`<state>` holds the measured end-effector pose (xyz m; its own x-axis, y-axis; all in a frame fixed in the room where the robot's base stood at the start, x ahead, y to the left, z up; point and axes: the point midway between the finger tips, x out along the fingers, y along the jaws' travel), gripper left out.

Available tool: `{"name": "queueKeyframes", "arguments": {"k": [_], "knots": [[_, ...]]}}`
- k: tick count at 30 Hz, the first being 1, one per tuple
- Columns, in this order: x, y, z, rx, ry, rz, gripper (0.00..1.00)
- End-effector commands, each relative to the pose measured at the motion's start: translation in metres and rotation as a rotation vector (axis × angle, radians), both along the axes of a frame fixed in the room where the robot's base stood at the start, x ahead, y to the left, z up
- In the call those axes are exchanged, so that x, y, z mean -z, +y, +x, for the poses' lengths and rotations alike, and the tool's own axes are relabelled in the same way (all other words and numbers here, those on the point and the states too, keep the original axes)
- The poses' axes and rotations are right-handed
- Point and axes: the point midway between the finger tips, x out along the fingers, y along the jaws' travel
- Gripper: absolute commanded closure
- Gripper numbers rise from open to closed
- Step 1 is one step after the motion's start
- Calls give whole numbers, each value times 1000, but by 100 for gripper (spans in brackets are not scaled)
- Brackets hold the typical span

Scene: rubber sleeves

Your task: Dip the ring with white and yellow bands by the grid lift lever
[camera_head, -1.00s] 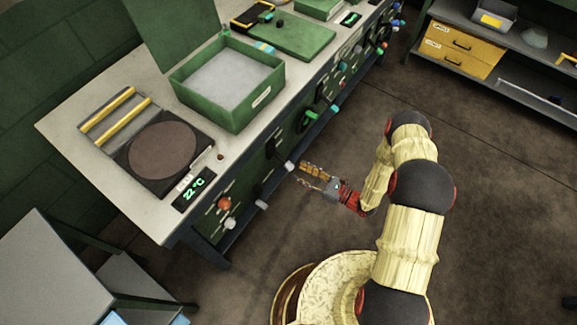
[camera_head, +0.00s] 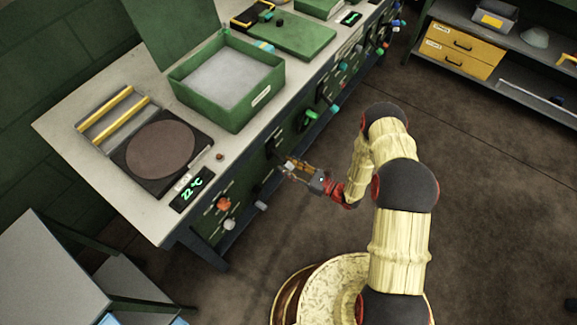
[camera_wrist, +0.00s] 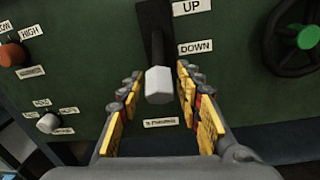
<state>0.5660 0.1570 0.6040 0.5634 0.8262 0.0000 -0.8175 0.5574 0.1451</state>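The lever (camera_wrist: 158,84) has a dark arm and a white knob. It stands on the green front panel beside the UP and DOWN labels, with the knob near the DOWN label. My gripper (camera_wrist: 157,77) is open, its yellow-padded fingers either side of the knob, with gaps showing on both sides. In the head view my gripper (camera_head: 291,168) is at the bench front, and the lever is largely hidden there. The open green box (camera_head: 258,99) on the bench holds a pale grey fill. I cannot make out a ring with white and yellow bands.
An orange knob (camera_wrist: 12,54) and a small white knob (camera_wrist: 48,123) are left of the lever, and a dark handwheel (camera_wrist: 290,38) is right. A round brown plate (camera_head: 161,149) and a 22 °C display (camera_head: 192,188) are on the bench. Floor right of my arm is clear.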

Motion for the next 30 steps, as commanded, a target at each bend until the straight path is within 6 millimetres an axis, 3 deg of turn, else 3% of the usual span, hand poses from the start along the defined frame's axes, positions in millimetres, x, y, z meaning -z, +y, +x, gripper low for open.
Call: {"name": "queueKeyframes", "arguments": {"k": [17,30], "knots": [[0,0,0,0,0,0,100],[0,0,0,1,0,-2,100]]}}
